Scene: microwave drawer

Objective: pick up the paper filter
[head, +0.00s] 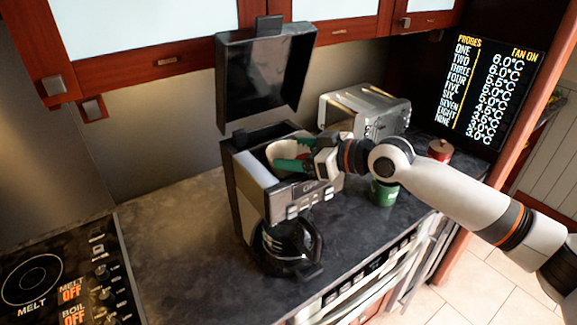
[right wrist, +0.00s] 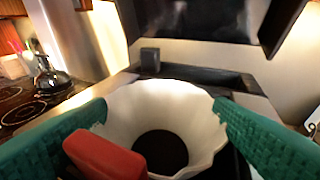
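The white paper filter (head: 283,152) sits in the open top of the coffee maker (head: 250,185), partly hidden by my right gripper. In the right wrist view the filter (right wrist: 170,105) is upright and round, with a wavy rim and a dark round patch at its bottom. My right gripper (head: 303,152) reaches in from the right, its green fingers wide apart. In the right wrist view the fingers (right wrist: 163,120) lie on both sides of the filter, close to its rim; I cannot tell whether they touch it. My left gripper is not in view.
The coffee maker's dark lid (head: 265,70) stands raised behind. A glass carafe (head: 288,245) sits below. A metal toaster (head: 365,110) and a green can (head: 384,192) are to the right. A stove (head: 65,285) is at left; the counter (head: 175,235) between is clear.

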